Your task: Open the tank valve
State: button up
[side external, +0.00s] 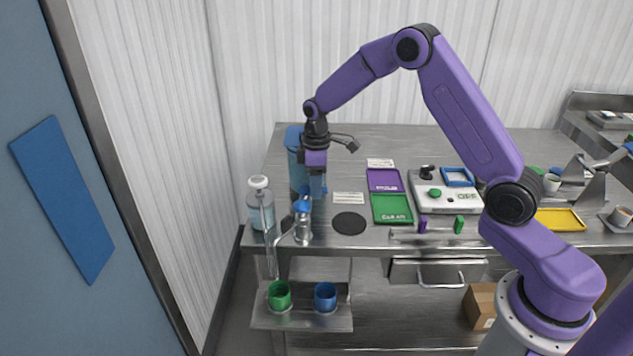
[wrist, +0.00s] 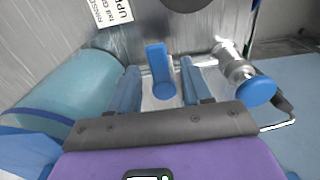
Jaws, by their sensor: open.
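A translucent teal tank (side external: 295,165) with a blue lid stands at the back left of the steel table. It also fills the left of the wrist view (wrist: 60,105). A blue paddle-shaped lever (wrist: 158,65), which looks like the tank valve's handle, stands out between my fingers in the wrist view. My gripper (side external: 317,190) points down just right of the tank. Its blue fingers (wrist: 160,85) are open, one on each side of the lever with visible gaps. The lever's base and its joint to the tank are hidden.
A silver fitting with a blue knob (wrist: 257,91) sits close beside my right finger. A clear pump bottle (side external: 261,212) stands at the table's left edge. Green (side external: 279,295) and blue (side external: 325,296) cups stand on a low shelf. A black disc (side external: 349,223) lies flat nearby.

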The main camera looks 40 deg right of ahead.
aim_at(304, 188)
grip_shut()
jog(key=shift+a, duration=0.1)
jog(key=m, duration=0.3)
jog(key=a+m, duration=0.1)
jog(key=shift+s+m, duration=0.35)
jog(key=shift+m, duration=0.05)
jog(key=m, duration=0.2)
jog(key=a+m, duration=0.1)
jog(key=m, duration=0.1)
jog(key=shift+s, duration=0.1)
jog(key=m, duration=0.2)
jog(key=a+m, duration=0.1)
jog(key=m, duration=0.2)
jog(key=shift+a, duration=0.1)
jog(key=shift+w+a+m, duration=0.25)
jog(key=shift+m, duration=0.8)
jog(key=shift+w+a+m, duration=0.2)
jog(key=shift+w+m, duration=0.05)
jog(key=shift+m, duration=0.8)
